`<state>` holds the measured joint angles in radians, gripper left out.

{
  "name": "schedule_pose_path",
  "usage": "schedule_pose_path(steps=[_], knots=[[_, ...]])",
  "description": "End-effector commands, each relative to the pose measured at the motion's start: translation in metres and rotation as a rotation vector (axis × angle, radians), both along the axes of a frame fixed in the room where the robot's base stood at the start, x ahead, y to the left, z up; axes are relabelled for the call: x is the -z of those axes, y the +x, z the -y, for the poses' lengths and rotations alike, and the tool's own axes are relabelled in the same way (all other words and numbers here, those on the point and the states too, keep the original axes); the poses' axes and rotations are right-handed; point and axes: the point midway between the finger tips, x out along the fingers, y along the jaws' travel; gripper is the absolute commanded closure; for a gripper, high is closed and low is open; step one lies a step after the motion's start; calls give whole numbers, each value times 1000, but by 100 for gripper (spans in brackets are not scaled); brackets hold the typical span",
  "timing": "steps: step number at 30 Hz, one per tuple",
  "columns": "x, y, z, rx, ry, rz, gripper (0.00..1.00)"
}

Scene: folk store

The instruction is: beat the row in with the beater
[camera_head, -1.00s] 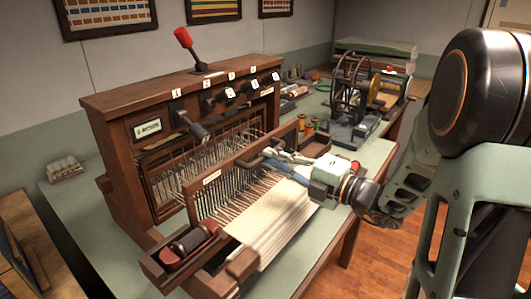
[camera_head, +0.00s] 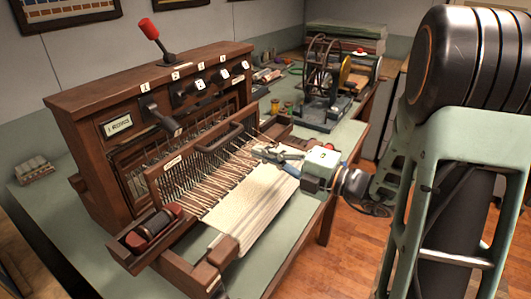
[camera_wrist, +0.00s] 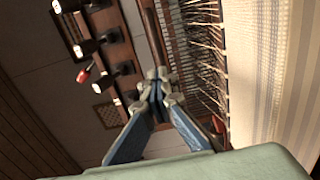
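The loom (camera_head: 95,110) stands on a green table, with cream woven cloth (camera_head: 245,205) at its front. The beater (camera_head: 160,180) is a brown wooden frame with a label, a looped handle (camera_head: 232,134) on its top bar and a reed below. It stands upright behind the cloth, with a band of warp threads between. My gripper (camera_head: 262,152) is over the threads, to the right of the handle and apart from it. In the wrist view my blue fingers (camera_wrist: 157,82) converge with their tips together, with nothing visible between them. The beater's far side is partly hidden.
Numbered levers (camera_head: 160,118) and a red-knobbed lever (camera_head: 149,29) stick out from the loom. A shuttle (camera_head: 150,225) lies in the box at the beater's left end. A winding wheel (camera_head: 322,65) and spools stand behind my gripper. Wooden floor is clear at right.

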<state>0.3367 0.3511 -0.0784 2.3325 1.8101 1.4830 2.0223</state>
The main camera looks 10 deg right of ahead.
Motion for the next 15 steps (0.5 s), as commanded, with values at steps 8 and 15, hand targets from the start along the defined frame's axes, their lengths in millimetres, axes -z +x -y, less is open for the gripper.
schedule_pose_path(steps=[8, 15], knots=[[-1, 17, -24, -3, -1, -1, 100], [-1, 32, -43, -3, 0, -1, 100]])
